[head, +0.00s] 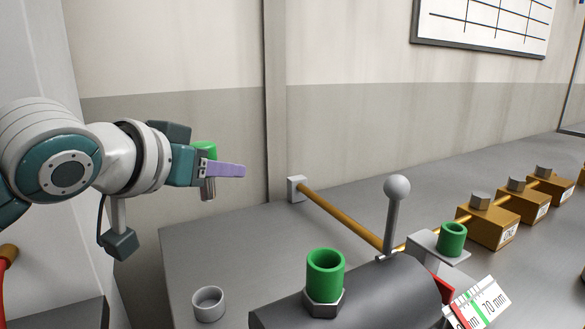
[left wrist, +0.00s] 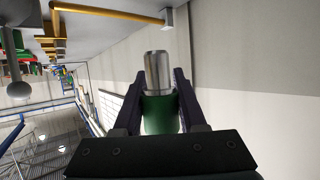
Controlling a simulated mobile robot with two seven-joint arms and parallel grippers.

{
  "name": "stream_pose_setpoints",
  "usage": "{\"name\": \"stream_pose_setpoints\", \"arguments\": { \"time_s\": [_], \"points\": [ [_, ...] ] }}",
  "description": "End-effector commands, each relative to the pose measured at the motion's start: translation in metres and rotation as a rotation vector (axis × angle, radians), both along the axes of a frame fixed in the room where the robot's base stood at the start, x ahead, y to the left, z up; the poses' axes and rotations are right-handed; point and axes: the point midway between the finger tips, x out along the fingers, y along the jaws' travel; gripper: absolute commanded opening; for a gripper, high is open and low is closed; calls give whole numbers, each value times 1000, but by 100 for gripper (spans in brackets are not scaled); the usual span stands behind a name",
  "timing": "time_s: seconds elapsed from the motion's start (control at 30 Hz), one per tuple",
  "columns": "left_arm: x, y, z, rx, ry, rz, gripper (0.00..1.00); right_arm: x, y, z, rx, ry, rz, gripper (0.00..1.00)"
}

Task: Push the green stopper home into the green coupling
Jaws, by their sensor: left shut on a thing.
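My left gripper (head: 222,170) is shut on the green stopper (head: 205,148), holding it in the air at the left. The stopper has a green top and a bare metal end pointing down. In the left wrist view the stopper (left wrist: 160,112) sits between both fingers, its metal end sticking out past them. An upright green coupling (head: 325,270) with an open top and a hex nut at its base stands on a dark cylinder, to the right of and lower than the gripper. A second green open tube (head: 452,238) stands on a grey block; I cannot tell which one the task means.
A small grey open cup (head: 209,304) stands on the grey bench (head: 235,245). A lever with a ball knob (head: 397,187) rises beside the dark cylinder (head: 390,290). A brass pipe (head: 340,215), a gauge plate (head: 480,303) and brass blocks (head: 487,228) lie to the right.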

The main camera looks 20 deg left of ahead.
Motion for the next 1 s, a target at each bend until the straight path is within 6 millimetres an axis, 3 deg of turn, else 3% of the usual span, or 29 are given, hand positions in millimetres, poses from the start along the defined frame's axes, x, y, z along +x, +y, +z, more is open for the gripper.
{"name": "stream_pose_setpoints", "arguments": {
  "time_s": [0.03,0.2,0.4,0.5,0.67,1.0],
  "points": [
    [0,-16,19,1,4,-39,0,0,0,28,1,0,-1,50],
    [-7,-83,39,2,8,-204,0,0,1,82,3,-2,-1,50],
    [-26,-149,52,-3,4,-371,0,1,1,126,2,-3,-2,50],
    [-34,-169,54,-5,-1,-422,0,1,0,136,2,-3,-2,50],
    [-39,-181,53,-8,-4,-455,0,0,0,139,2,-3,-2,50],
    [-39,-181,52,-7,-4,-454,0,0,-1,138,-4,-2,2,50]
  ]
}}
